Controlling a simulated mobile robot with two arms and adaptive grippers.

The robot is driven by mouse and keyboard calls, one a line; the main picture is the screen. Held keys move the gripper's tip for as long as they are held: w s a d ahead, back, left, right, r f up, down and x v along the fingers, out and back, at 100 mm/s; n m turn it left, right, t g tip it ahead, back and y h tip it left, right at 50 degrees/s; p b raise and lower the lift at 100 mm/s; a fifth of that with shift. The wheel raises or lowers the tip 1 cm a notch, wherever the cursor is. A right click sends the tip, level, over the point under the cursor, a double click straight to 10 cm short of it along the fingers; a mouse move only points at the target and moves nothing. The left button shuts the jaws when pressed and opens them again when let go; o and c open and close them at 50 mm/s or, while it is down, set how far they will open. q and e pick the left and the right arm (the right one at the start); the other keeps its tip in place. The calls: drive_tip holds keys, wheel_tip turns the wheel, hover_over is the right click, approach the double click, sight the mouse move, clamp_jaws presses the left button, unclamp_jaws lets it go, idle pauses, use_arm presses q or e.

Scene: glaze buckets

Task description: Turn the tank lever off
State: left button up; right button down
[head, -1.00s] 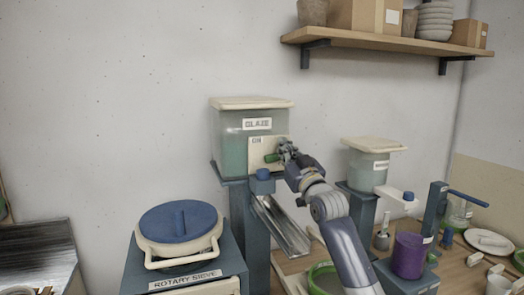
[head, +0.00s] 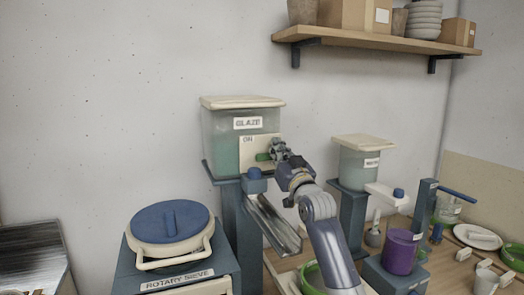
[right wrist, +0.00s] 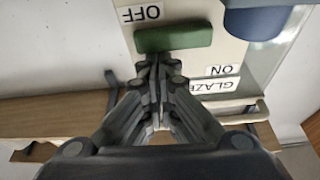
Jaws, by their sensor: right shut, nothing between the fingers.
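The glaze tank (head: 222,135) stands on a blue-grey post in the head view, with a cream plate (head: 248,160) on its front. The green lever (head: 263,156) lies roughly level on that plate, below the ON label (head: 248,139). In the right wrist view the lever (right wrist: 173,38) sits beside the OFF label (right wrist: 140,13), with the ON label (right wrist: 222,71) on its other side. My right gripper (head: 278,149) is shut and empty, its fingertips (right wrist: 158,60) at the lever's edge; I cannot tell whether they touch. My left gripper is out of view.
A metal chute (head: 272,226) slopes below the tank. A rotary sieve (head: 170,225) stands at front left. A second tank (head: 357,165), a purple container (head: 402,250) and green-rimmed bowls are on the right. A wooden shelf (head: 375,38) hangs above.

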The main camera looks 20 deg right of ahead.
wheel_tip(320, 180, up, 4)
drive_tip(key=p, duration=0.3)
drive_tip(key=shift+r+p, duration=0.25)
drive_tip(key=shift+p, duration=0.05)
drive_tip(key=b+v, duration=0.4)
drive_tip(key=v, duration=0.6)
drive_tip(key=shift+f, duration=0.3)
